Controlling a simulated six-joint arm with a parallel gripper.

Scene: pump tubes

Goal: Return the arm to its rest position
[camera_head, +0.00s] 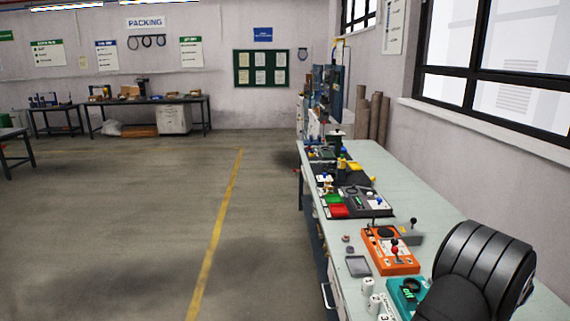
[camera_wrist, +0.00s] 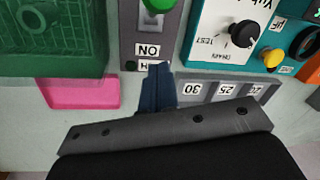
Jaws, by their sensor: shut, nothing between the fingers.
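In the wrist view my gripper (camera_wrist: 157,88) shows as two dark blue fingers held together, shut and empty. It is over the bench, just below a grey switch panel (camera_wrist: 150,48) with a green button and a partly covered label. I cannot tell how high the fingertips are above it. In the head view a black arm link of mine fills the lower right over the bench (camera_head: 445,205); the gripper itself is hidden there.
The head view shows an orange control box (camera_head: 388,262) and a grey tray (camera_head: 358,267). The floor left is clear.

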